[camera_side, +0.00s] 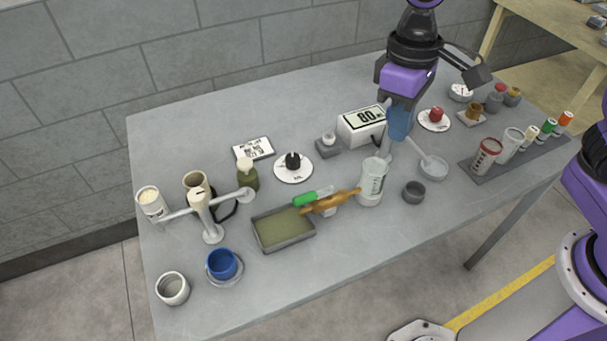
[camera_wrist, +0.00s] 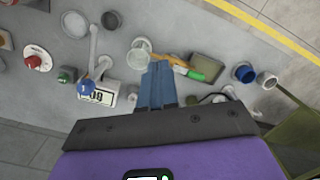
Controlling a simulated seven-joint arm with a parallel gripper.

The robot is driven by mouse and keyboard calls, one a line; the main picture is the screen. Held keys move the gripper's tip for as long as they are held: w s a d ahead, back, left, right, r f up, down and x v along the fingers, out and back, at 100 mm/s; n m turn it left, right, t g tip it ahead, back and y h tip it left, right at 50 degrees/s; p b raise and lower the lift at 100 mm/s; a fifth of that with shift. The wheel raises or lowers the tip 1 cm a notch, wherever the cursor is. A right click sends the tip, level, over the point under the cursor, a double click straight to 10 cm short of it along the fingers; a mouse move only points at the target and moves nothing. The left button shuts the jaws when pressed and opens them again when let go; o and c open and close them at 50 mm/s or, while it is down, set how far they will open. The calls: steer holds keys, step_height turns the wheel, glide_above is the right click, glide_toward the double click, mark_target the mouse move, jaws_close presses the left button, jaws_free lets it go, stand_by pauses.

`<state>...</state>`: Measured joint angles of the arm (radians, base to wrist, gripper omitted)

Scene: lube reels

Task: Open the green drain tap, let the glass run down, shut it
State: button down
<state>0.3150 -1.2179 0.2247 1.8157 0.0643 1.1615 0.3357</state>
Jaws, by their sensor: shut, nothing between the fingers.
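The glass (camera_side: 372,182) is a clear, marked cylinder standing upright near the table's front; its liquid level is hard to make out. A brass-coloured spout (camera_side: 335,202) runs left from it toward a shallow tray (camera_side: 284,243) with a dull olive inside. The green tap handle (camera_side: 307,198) lies roughly along the spout, by the tray's back edge. In the wrist view the green handle (camera_wrist: 196,75) shows beside the tray (camera_wrist: 208,66). My gripper (camera_side: 399,135) is shut and empty, pointing down, behind and right of the glass and apart from the tap. Its blue fingers (camera_wrist: 157,72) appear just below the glass (camera_wrist: 140,56).
A scale reading 80 (camera_side: 361,124) stands close left of my gripper. A pale arm with a dish (camera_side: 433,168) lies to its right. A white post with arms (camera_side: 205,215), a blue cup (camera_side: 222,264) and a grey cup (camera_side: 413,192) stand around.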

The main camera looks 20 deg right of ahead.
steer(key=w+a+f+m, duration=0.2)
steer(key=w+a+m, duration=0.1)
steer(key=w+a, duration=0.3)
steer(key=w+a+f+m+g, duration=0.1)
steer(key=w+a+f+m, duration=0.1)
steer(key=w+a, duration=0.4)
steer(key=shift+w+a+m, duration=0.2)
steer(key=shift+w+m, duration=0.4)
steer(key=shift+w, duration=0.2)
steer(key=shift+f, duration=0.1)
glide_toward(314, 195)
steer(key=w+f, duration=0.4)
steer(key=f, duration=0.1)
steer(key=shift+s+a+f, duration=0.2)
steer(key=shift+s+f, duration=0.3)
steer(key=shift+s, duration=0.25)
steer(key=shift+s+a+f, duration=0.2)
steer(key=shift+s+f, duration=0.25)
steer(key=shift+s, duration=0.25)
